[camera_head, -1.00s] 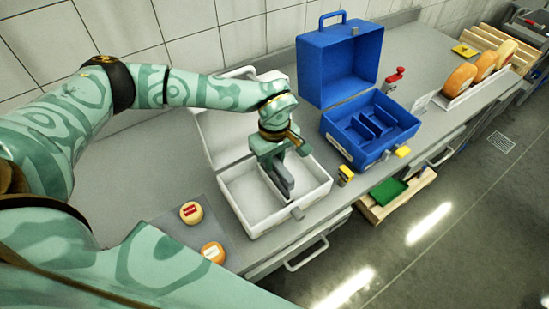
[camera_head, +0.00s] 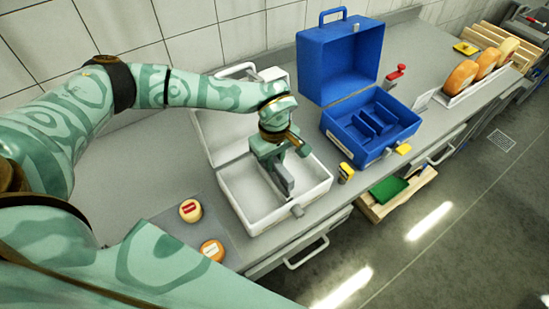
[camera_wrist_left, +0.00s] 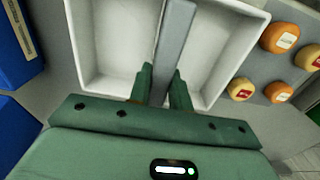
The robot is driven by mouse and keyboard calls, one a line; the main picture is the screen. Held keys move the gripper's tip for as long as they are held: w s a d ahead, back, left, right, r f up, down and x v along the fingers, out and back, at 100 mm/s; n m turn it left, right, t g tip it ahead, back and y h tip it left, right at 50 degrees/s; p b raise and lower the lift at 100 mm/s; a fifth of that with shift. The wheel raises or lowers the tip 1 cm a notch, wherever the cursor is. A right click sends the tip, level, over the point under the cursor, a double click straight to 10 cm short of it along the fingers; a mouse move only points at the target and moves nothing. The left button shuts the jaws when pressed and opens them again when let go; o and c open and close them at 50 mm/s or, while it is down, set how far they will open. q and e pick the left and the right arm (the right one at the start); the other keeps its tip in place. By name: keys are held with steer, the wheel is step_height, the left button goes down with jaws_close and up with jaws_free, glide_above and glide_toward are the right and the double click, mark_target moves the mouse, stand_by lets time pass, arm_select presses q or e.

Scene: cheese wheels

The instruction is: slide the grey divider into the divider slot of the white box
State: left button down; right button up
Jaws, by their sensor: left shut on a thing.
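The white box (camera_head: 247,209) stands open on the grey counter, its lid (camera_head: 222,135) raised behind it. My left gripper (camera_head: 281,176) is over the inside of the box and shut on the grey divider (camera_head: 285,183). In the left wrist view the gripper's two fingers (camera_wrist_left: 162,88) pinch the divider (camera_wrist_left: 177,30), which runs lengthwise across the middle of the white box (camera_wrist_left: 105,40). The divider's lower edge and the slot are hidden, so I cannot tell whether it sits in the slot. My right gripper is not in view.
The open blue box (camera_head: 345,140) with its own dividers stands to the right. Orange cheese wheels (camera_head: 462,76) stand in a rack farther right.

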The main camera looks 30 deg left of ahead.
mark_target(274, 169)
arm_select(q)
steer(key=shift+f+b, duration=1.3)
steer(key=shift+f, duration=0.85)
steer(key=c, duration=1.2)
jaws_free()
steer(key=shift+r, duration=0.15)
step_height(274, 169, up, 16)
steer(key=shift+p, duration=0.4)
